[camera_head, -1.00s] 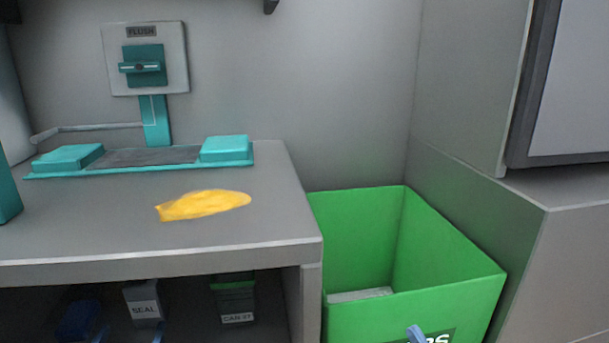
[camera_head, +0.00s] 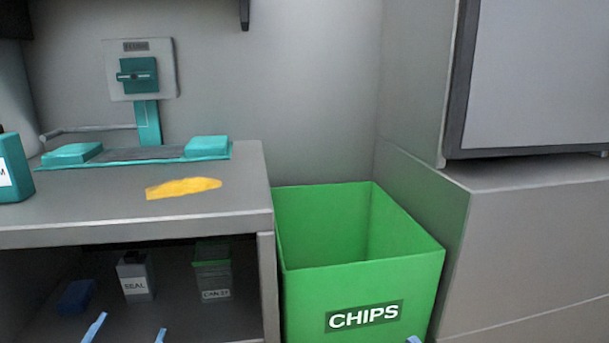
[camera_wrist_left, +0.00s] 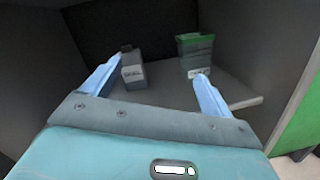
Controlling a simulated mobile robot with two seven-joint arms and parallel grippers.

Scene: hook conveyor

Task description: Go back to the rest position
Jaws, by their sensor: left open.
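My left gripper (camera_head: 128,331) shows at the bottom left of the head view as two blue fingertips set apart, in front of the shelf opening under the counter. It is open, with nothing between its fingers. In the left wrist view its fingers (camera_wrist_left: 160,78) point into the dark shelf, towards a grey SEAL bottle (camera_wrist_left: 133,70) and a green-lidded container (camera_wrist_left: 195,56). One blue fingertip of my right gripper (camera_head: 413,340) just shows at the bottom edge of the head view, in front of the green CHIPS bin; the rest of it is out of frame.
The grey counter (camera_head: 100,215) carries a yellow cloth-like piece (camera_head: 183,188), a teal FLUSH fixture (camera_head: 140,80) and a teal bottle (camera_head: 14,170). The green CHIPS bin (camera_head: 365,285) stands right of it. A blue item (camera_head: 76,297) lies on the shelf.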

